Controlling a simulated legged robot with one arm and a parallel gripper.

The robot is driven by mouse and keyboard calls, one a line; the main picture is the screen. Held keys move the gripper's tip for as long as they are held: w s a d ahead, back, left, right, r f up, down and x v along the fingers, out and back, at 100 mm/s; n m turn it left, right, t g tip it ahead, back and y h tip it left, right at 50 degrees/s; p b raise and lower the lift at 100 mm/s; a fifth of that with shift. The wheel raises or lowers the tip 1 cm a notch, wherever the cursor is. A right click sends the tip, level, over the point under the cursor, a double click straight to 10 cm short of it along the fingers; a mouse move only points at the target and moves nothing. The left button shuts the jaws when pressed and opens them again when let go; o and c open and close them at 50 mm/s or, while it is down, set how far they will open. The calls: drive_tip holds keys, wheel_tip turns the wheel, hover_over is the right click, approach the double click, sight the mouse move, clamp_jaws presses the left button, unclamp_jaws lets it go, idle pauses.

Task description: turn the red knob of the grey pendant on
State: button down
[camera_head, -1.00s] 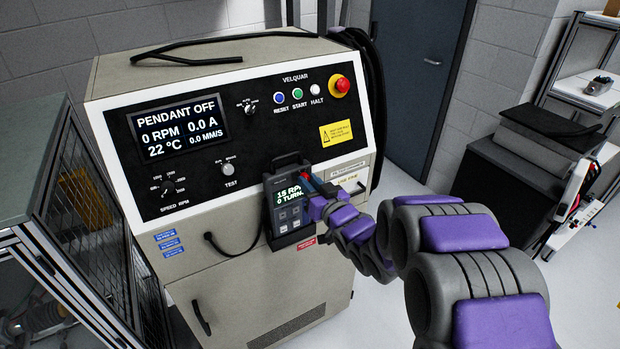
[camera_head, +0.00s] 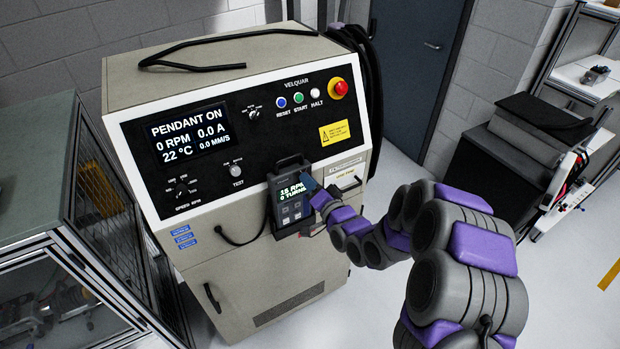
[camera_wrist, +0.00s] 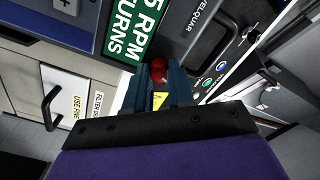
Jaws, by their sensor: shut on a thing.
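The grey pendant (camera_head: 289,194) hangs on the front of the machine, with a lit screen reading 15 RPM and 0 TURNS. It also shows in the wrist view, its screen (camera_wrist: 131,27) tilted and close. The red knob (camera_wrist: 159,70) shows between my gripper's fingers in the wrist view; in the head view my gripper hides it. My gripper (camera_wrist: 160,80) is shut on the red knob, and in the head view it is at the pendant's right side (camera_head: 312,187). The machine's display (camera_head: 187,132) reads PENDANT ON, 0 RPM, 0.0 A.
The beige machine (camera_head: 262,268) has a red stop button (camera_head: 340,88), small buttons and a speed dial (camera_head: 181,194). A glass-sided cabinet (camera_head: 62,225) stands at the left. A black stack (camera_head: 505,165) stands at the right. Floor between them is clear.

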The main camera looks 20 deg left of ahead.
drive_tip(key=shift+f+m, duration=0.15)
drive_tip(key=shift+m, duration=0.35)
drive_tip(key=c, duration=1)
unclamp_jaws()
drive_tip(key=shift+w, duration=0.1)
drive_tip(key=shift+o, duration=0.2)
drive_tip(key=p+v, duration=1)
drive_tip(key=v, duration=0.7)
